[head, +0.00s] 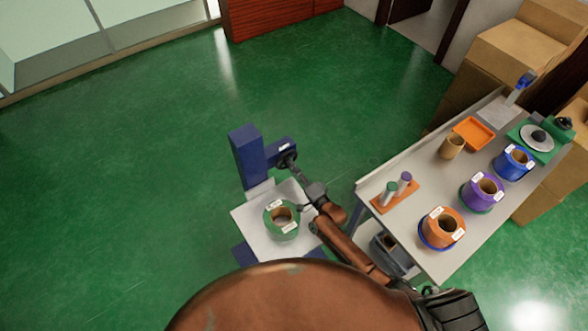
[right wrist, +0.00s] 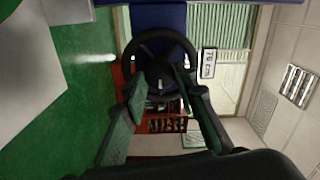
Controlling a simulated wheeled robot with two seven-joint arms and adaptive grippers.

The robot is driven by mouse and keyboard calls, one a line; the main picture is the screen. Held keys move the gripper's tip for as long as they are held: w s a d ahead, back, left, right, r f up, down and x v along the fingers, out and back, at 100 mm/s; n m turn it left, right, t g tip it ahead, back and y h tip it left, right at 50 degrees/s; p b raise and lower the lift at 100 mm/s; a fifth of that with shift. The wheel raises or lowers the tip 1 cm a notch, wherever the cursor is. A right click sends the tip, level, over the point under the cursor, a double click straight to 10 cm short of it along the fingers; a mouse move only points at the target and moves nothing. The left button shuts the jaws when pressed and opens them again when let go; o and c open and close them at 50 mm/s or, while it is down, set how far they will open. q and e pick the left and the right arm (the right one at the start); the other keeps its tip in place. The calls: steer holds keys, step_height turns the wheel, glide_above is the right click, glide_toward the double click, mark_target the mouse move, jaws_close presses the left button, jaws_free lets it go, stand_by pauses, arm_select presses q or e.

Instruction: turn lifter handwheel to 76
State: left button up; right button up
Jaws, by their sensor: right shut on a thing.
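The blue lifter (head: 248,155) stands on the floor left of the bench. Its dark handwheel (head: 286,160) is on the side block near the top of the column. In the right wrist view the black, spoked handwheel (right wrist: 160,42) faces me, and a small white label (right wrist: 209,62) beside it seems to read 76 cm. My right gripper (head: 294,172) reaches the wheel and is shut on it; its fingers overlap the lower rim. The lifter's pale platform (head: 248,218) carries a green roll (head: 282,231) with white tags. My left gripper is not in view.
The grey bench (head: 400,230) at right holds an orange roll (head: 437,236), a purple roll (head: 481,194), a blue roll (head: 513,163) and an orange tray (head: 474,133). A dark bin (head: 390,254) sits beside it. The green floor left of the lifter is clear.

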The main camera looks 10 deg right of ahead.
steer(key=shift+f, duration=0.1)
stand_by(0.3)
steer(key=o, duration=1.2)
steer(key=shift+c, duration=0.2)
steer(key=shift+s, duration=0.1)
steer(key=v, duration=1.2)
